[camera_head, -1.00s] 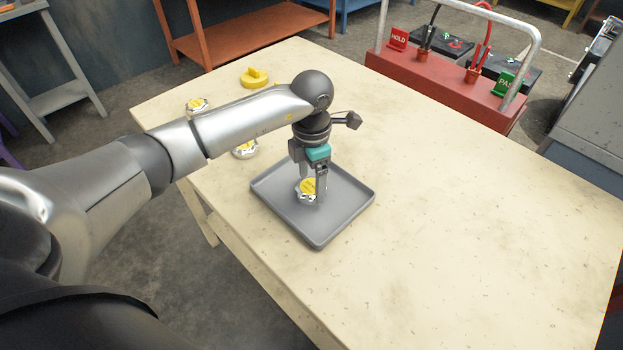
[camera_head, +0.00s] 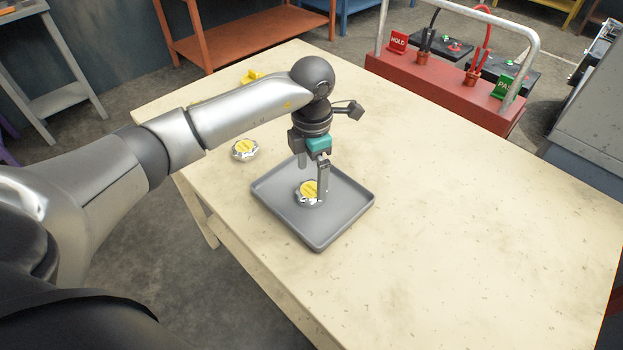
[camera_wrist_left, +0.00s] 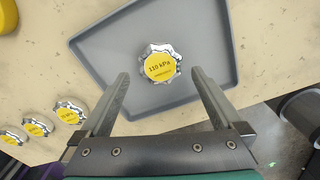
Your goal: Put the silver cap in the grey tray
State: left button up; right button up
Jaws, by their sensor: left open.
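A silver cap with a yellow label (camera_head: 309,193) lies face up in the grey tray (camera_head: 345,222), near its middle. In the left wrist view the label of this silver cap (camera_wrist_left: 160,65) reads "110 kPa", and the grey tray (camera_wrist_left: 205,30) surrounds it. My left gripper (camera_head: 313,176) is above the tray, just over the cap. In the left wrist view its fingers (camera_wrist_left: 158,78) are apart, with a clear gap on both sides of the cap, and hold nothing. My right gripper is not in view.
Another silver cap (camera_head: 245,149) sits on the table left of the tray. The left wrist view shows several such caps in a row (camera_wrist_left: 69,112). A yellow object (camera_head: 252,77) is partly hidden behind my arm. The table right of the tray is clear. A red battery carrier (camera_head: 440,88) stands beyond.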

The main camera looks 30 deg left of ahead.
aim_at(312, 190)
pick_arm(q)
notch_tip(312, 190, up, 9)
jog(key=shift+p, duration=0.4)
jog(key=shift+d, duration=0.1)
